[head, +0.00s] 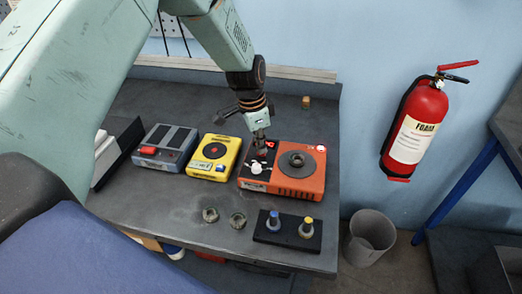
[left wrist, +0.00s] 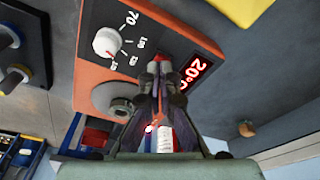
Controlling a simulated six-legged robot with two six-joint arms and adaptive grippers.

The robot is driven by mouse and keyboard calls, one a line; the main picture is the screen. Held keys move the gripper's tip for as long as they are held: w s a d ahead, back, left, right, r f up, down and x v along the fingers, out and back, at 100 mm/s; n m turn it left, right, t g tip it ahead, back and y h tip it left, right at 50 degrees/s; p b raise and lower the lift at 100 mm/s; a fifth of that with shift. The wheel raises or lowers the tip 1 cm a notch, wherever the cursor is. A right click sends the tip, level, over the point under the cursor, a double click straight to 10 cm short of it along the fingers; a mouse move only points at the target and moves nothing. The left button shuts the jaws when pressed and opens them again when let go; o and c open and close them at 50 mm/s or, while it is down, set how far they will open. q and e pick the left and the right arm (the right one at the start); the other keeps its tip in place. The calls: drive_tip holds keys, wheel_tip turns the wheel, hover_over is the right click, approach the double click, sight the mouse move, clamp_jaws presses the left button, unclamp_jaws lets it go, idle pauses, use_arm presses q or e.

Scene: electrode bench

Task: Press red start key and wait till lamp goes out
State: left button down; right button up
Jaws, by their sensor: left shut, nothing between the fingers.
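The orange device (head: 297,188) stands on the bench, with a white knob (head: 256,168), a red lit display (head: 270,144) and a round grey plate (head: 297,160). A small lamp (head: 321,148) glows at its back right corner. My left gripper (head: 262,152) is shut and empty, pointing down at the dark panel between knob and display. My right gripper is out of view.
A yellow device (head: 214,157) and a grey device (head: 166,146) with a red key (head: 148,150) stand to the left. A black holder (head: 287,241) with blue- and yellow-topped pieces and two small round parts (head: 238,221) are in front. A wooden block (head: 306,102) lies behind.

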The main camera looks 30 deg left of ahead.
use_arm(q)
drive_tip(key=shift+r+p, duration=2.25)
drive_tip(key=shift+r, duration=0.75)
drive_tip(key=shift+f, duration=0.15)
